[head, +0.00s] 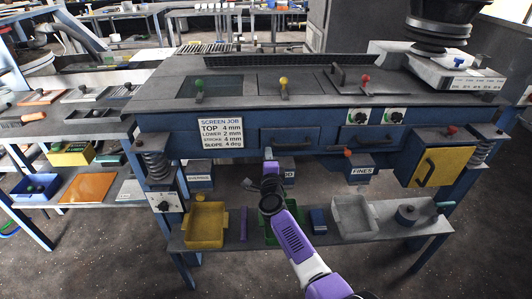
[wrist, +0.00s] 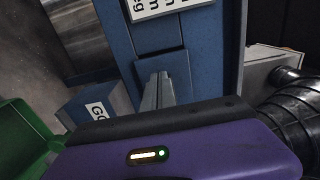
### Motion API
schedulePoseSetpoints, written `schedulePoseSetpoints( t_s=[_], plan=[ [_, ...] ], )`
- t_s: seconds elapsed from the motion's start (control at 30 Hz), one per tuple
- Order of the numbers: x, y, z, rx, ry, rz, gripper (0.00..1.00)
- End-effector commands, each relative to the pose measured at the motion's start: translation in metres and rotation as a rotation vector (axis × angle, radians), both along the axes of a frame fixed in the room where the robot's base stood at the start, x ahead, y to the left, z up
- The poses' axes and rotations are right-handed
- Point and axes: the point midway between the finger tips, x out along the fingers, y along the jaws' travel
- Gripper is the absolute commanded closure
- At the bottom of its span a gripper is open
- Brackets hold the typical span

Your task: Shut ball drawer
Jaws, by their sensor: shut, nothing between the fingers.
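The likely ball drawer is the plain blue panel (head: 290,137) in the machine's blue front beam, right of the screen job sign; no name on it is readable. In the head view its face looks about flush with the beam, and I cannot tell if a small gap is left. My gripper (head: 268,153) is shut and empty, at the panel's lower left. In the wrist view the closed fingertips (wrist: 160,78) point at the blue front (wrist: 155,35). I cannot tell if they touch it. My wrist body hides part of the front.
A second blue panel (head: 361,135) and a yellow door (head: 443,166) lie to the right. Below are chutes, including one marked fines (head: 360,169). The lower shelf holds a yellow bin (head: 204,226), a green bin (wrist: 25,140) and a grey bin (head: 354,217).

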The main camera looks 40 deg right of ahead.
Motion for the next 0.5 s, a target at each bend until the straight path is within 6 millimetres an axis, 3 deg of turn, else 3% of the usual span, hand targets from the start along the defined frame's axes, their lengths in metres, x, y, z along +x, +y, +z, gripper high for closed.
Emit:
schedulePoseSetpoints(
  t_s=[0.5],
  plan=[
    [-0.065, 0.046, 0.002, -0.002, 0.003, 0.003, 1.00]
  ],
)
